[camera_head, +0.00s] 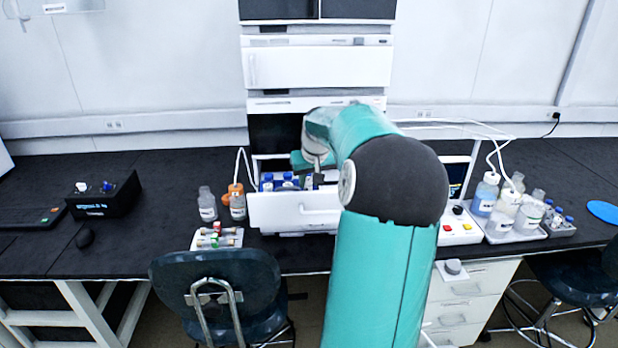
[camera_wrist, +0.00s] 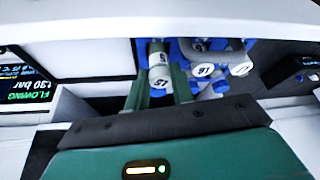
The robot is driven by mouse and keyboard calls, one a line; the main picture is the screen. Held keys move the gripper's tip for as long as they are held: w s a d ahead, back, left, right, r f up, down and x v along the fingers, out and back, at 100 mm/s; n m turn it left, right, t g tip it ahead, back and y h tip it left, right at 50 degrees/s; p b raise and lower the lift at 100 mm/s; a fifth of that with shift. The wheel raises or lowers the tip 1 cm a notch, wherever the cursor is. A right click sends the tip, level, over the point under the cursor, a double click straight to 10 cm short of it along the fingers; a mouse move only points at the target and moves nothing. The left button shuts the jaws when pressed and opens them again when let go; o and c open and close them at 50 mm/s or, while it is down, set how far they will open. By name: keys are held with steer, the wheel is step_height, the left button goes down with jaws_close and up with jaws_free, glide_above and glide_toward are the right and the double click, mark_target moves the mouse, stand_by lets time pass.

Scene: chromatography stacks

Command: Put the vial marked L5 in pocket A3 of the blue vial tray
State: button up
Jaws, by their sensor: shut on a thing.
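My gripper (camera_wrist: 161,82) is shut on a white-labelled vial (camera_wrist: 161,78), whose upside-down mark looks like L5. The blue vial tray (camera_wrist: 190,48) lies beyond the fingers, largely covered by vials and my gripper. Other labelled vials (camera_wrist: 205,70) stand right of the held one, and another vial (camera_wrist: 238,68) is farther right. In the head view my gripper (camera_head: 318,178) is over the open white drawer (camera_head: 295,210), beside blue-capped vials (camera_head: 287,181). My arm hides part of the drawer. Pocket letters cannot be read, and I cannot tell whether the held vial is seated or lifted.
The drawer's walls and the instrument stack (camera_head: 318,68) above it leave little room around my gripper. Bottles (camera_head: 207,204) and a small rack of tubes (camera_head: 217,238) stand left of the drawer. More bottles (camera_head: 500,212) stand right. A chair (camera_head: 215,275) is in front.

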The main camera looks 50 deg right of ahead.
steer(key=shift+f, duration=0.2)
steer(key=shift+f, duration=0.3)
steer(key=o, duration=1.4)
steer(key=shift+o, duration=0.2)
steer(key=shift+r, duration=0.1)
steer(key=shift+r, duration=3.45)
